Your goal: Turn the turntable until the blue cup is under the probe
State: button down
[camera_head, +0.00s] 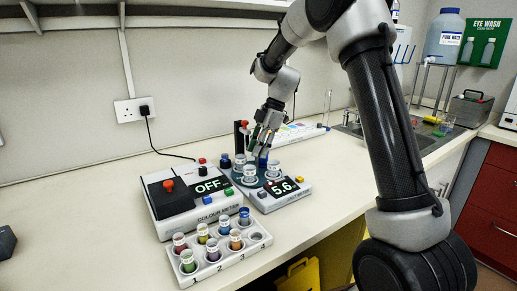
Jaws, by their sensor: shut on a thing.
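The turntable (239,180) is a dark disc on the grey unit whose display reads 5.6. Several small cups stand on it, among them a pale cup (250,173) at the front and another pale cup (273,169) at the right. A dark blue cup (225,161) shows at its back left. A black post (239,140) with a red part rises behind; the probe tip cannot be made out. My gripper (263,149) points down over the back right of the disc, shut on a small blue piece (263,162). The fingers partly hide it, so I cannot tell whether it is a cup.
A colour meter (206,186) reading OFF stands close on the left. A white tray or board (298,133) lies behind.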

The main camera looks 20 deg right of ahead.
jog(key=shift+w+n+g+h, duration=0.1)
jog(key=shift+n+g+h, duration=0.25)
jog(key=shift+n, duration=0.9)
jog(key=shift+w+n+g+h, duration=0.15)
jog(key=shift+n+g, duration=0.4)
jog(key=shift+n, duration=1.5)
jog(key=c, duration=1.2)
grip_release()
jog(key=shift+a, duration=0.1)
jog(key=shift+s, duration=0.1)
